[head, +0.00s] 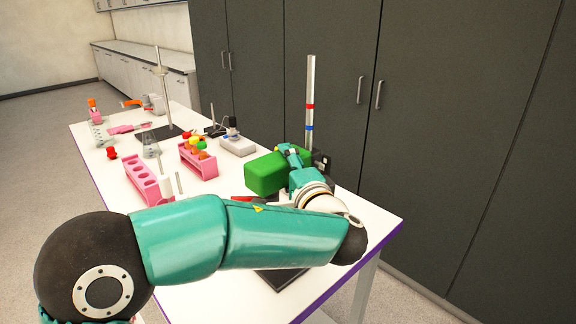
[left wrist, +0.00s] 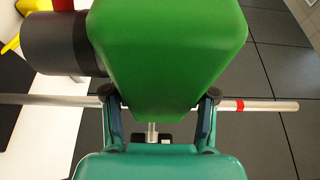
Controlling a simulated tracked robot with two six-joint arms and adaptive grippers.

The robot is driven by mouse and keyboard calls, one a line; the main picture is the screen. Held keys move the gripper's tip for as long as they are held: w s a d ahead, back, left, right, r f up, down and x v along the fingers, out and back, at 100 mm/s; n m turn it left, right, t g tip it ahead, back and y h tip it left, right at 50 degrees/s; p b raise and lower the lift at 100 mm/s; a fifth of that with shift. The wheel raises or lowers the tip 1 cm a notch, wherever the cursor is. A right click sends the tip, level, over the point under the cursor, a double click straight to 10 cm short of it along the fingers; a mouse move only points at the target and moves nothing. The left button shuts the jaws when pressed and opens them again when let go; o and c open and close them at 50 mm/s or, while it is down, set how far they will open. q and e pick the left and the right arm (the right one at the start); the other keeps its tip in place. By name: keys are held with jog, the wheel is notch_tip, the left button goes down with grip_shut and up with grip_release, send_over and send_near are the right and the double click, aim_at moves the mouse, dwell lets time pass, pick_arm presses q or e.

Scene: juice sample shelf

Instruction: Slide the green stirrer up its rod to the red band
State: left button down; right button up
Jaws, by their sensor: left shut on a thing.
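The green stirrer (head: 266,175) is a rounded green block low on an upright metal rod (head: 311,80). It fills the top middle of the left wrist view (left wrist: 165,45). The rod has a red band (head: 310,106) and, lower, a blue band (head: 309,128). The stirrer sits below both bands, apart from the red one. My left gripper (left wrist: 160,112) is shut on the stirrer, with a finger on each side. In the left wrist view the rod runs sideways behind the fingers, and the red band (left wrist: 239,105) shows right of them. My right gripper is not in view.
Pink tube racks (head: 142,183) and (head: 198,160), a grey-white device (head: 238,146) and another stand (head: 165,100) stand left on the white table. A black base plate (head: 280,279) lies partly under my arm. Dark cabinets (head: 440,130) stand behind the rod.

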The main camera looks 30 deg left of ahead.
pick_arm(q)
notch_tip(320, 180, up, 10)
jog(key=p, duration=0.3)
jog(key=shift+f, duration=0.15)
jog(key=c, duration=0.5)
grip_release()
jog(key=shift+f, duration=0.1)
jog(key=shift+o, duration=0.8)
jog(key=shift+f, duration=0.1)
